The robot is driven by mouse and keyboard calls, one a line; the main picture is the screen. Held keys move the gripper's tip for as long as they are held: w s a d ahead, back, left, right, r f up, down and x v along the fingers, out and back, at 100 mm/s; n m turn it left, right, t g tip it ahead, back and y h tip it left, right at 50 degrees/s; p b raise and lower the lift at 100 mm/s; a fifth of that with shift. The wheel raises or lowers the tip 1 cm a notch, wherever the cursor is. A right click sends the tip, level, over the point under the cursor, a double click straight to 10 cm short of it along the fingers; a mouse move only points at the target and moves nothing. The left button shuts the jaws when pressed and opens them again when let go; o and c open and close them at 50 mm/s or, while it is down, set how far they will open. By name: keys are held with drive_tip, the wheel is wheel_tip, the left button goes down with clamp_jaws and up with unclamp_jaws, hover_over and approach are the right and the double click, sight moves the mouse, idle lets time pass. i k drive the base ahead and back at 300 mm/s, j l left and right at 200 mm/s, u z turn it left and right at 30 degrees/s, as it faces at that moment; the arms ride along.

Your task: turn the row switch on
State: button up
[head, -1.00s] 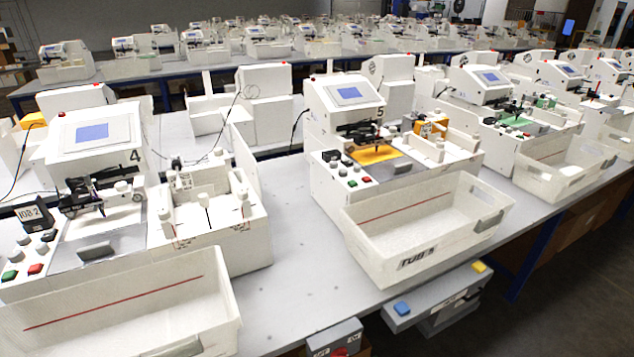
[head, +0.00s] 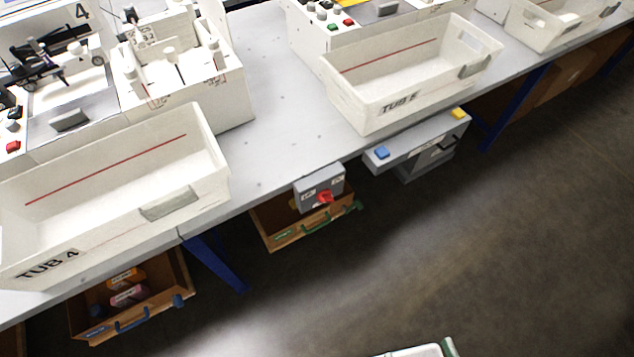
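A small grey switch box (head: 322,189) is fixed at the front edge of the long bench, between the two big tubs. A red rotary knob (head: 325,197) sits on its front face, with small pale labels beside it. The labels are too small to read, and I cannot tell which setting the knob is at. My gripper is not in view.
Tub 4 (head: 105,222) and tub 5 (head: 375,102) stand on the bench (head: 285,130). A grey unit with blue and yellow buttons (head: 418,146) hangs to the right. A wooden drawer (head: 290,233) sits below the switch box. Open floor (head: 440,260) lies in front.

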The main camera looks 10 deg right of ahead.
sight(324, 195)
drive_tip(key=k+l+u, duration=0.2)
drive_tip(key=l, duration=0.2)
drive_tip(key=l+u, duration=0.25)
drive_tip(key=l, duration=0.2)
drive_tip(key=k+l+u, duration=0.2)
drive_tip(key=l, duration=0.15)
